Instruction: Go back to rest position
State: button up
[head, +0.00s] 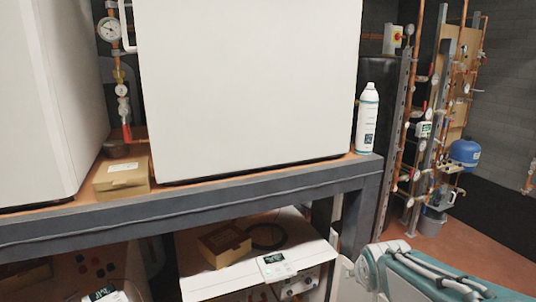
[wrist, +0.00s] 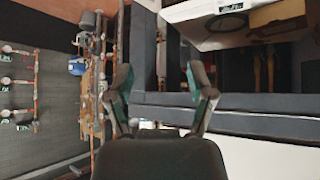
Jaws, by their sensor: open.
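My gripper (wrist: 160,85) shows in the wrist view with its two dark and green fingers spread apart. It is open, and nothing is held between the fingers. Behind the fingers, the dark beam of the bench (wrist: 265,103) runs across the right of the picture. In the head view, a teal and grey part of my arm shows at the lower right, in front of the right end of the bench. The gripper's fingers cannot be made out there.
A dark-framed bench (head: 200,217) carries large white units (head: 245,85), a spray bottle (head: 367,118) near its right end and a cardboard box (head: 121,179). Another box (head: 224,245) lies on a lower white unit. Copper pipework (head: 430,120) stands at the right. Floor (head: 490,260) shows beyond the bench.

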jog(key=s+a+g, duration=0.1)
jog(key=s+a, duration=0.1)
jog(key=s, duration=0.8)
jog(key=s+a+r+n+g+y, duration=0.1)
jog(key=s+a, duration=0.2)
jog(key=s, duration=0.7)
jog(key=shift+s+r, duration=0.2)
jog(key=shift+r, duration=0.1)
